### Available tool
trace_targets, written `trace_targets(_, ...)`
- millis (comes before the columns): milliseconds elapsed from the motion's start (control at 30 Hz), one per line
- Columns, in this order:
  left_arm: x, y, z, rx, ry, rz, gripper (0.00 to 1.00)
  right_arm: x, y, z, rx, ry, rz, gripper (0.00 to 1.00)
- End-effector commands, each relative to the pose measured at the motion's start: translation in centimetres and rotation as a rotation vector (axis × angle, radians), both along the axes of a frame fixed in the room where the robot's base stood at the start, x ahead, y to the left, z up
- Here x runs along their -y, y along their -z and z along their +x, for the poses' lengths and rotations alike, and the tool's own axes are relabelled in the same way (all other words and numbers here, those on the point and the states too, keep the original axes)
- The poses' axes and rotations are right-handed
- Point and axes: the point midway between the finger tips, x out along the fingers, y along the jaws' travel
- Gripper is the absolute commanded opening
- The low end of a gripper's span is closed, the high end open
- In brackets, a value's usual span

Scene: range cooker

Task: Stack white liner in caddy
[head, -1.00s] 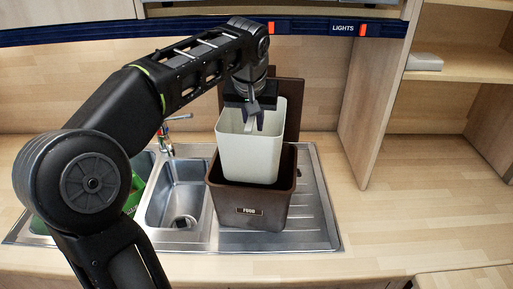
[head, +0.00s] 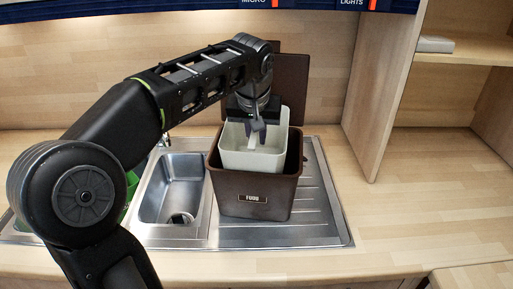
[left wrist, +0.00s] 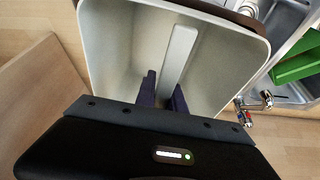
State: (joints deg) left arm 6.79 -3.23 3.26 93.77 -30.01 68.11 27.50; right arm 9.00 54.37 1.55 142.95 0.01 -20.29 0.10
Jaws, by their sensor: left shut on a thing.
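The white liner (head: 236,152) is an open-topped bin, upright and partly down inside the brown caddy (head: 253,196). The caddy carries a "FOOD" label and stands on the drainer with its brown lid (head: 291,86) raised behind. My left gripper (head: 258,138) reaches down into the liner's mouth and is shut on the liner's inner upright bar. In the left wrist view the fingers (left wrist: 164,98) straddle this pale bar (left wrist: 179,58) inside the liner (left wrist: 122,50). The liner's lower part is hidden by the caddy's front wall. My right gripper is not in view.
A steel sink basin (head: 172,190) with a drain lies left of the caddy. A green thing (head: 132,188) is partly hidden behind my left arm; it shows in the left wrist view (left wrist: 297,66). The ribbed drainer (head: 322,213) and worktop right of the caddy are clear.

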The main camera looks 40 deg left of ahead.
Motion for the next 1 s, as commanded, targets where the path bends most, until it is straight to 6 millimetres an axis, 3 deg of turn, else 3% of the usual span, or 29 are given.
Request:
trace_targets(233,0.5,3.6,-0.2,-0.002,0.0,0.0,0.0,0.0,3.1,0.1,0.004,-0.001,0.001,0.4)
trace_targets(500,0.6,3.5,-0.2,0.0,-0.002,0.0,0.0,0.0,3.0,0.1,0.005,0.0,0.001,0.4)
trace_targets(533,0.6,3.5,-0.2,0.0,-0.002,0.0,0.15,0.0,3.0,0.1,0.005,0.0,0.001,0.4)
trace_targets(767,0.6,3.5,-0.2,0.0,-0.002,0.0,0.33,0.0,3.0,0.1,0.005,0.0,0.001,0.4)
trace_targets(1000,0.6,3.4,-0.2,0.001,-0.002,0.001,0.36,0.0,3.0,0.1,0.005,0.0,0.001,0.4)
